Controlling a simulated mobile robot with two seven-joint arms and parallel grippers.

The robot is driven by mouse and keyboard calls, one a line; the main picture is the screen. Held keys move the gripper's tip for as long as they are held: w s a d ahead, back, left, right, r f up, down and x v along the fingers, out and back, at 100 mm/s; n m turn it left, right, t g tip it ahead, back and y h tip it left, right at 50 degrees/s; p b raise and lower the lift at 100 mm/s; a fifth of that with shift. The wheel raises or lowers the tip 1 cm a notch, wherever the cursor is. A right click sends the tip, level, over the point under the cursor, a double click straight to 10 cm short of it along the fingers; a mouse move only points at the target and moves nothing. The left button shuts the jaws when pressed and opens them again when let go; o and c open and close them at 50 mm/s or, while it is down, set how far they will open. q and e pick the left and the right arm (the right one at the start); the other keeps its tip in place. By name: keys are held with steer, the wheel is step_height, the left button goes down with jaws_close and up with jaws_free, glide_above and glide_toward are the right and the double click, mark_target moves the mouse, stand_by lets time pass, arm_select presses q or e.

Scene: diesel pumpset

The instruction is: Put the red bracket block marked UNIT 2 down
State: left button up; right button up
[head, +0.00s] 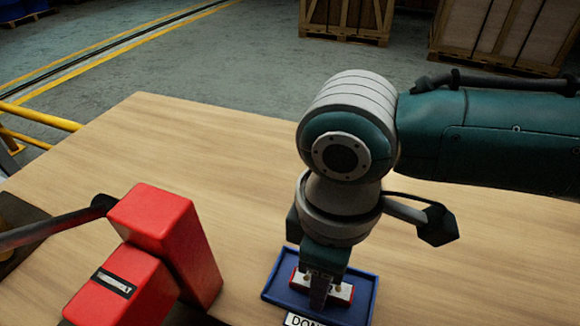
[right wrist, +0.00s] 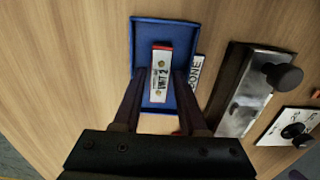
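The red bracket block marked UNIT 2 (right wrist: 161,75) has a white label on top. It sits inside the blue tray marked DONE (right wrist: 140,30). In the head view the block (head: 345,293) shows partly behind my right gripper (head: 320,290), and the tray (head: 275,290) is near the bottom edge. My right gripper also shows in the right wrist view (right wrist: 161,72). The block's underside is hidden. My left gripper is not in view.
A large red blocky object (head: 170,240) with a dark slot stands at the left of the wooden table (head: 180,145). In the right wrist view a metal fixture with a black knob (right wrist: 284,76) stands right of the tray. The table's far middle is clear.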

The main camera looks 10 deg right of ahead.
steer(key=shift+r, duration=0.1)
steer(key=shift+r, duration=0.35)
step_height(320, 180, up, 11)
steer(key=p, duration=0.2)
steer(key=s+a+f+m+t+y, duration=0.1)
steer(key=s+a+m+y, duration=0.1)
steer(key=s+a+y, duration=0.25)
steer(key=s+d+f+m+t+h, duration=0.1)
steer(key=s+d+m+h, duration=0.1)
steer(key=d, duration=0.5)
steer(key=s+d+m+t+h, duration=0.1)
steer(key=s+d+m+h, duration=0.1)
steer(key=s+d+m, duration=0.3)
steer(key=shift+s+d+f+t, duration=0.3)
steer(key=shift+s+d+f, duration=0.05)
steer(key=shift+d, duration=0.6)
step_height(320, 180, up, 43)
steer(key=p, duration=4.3)
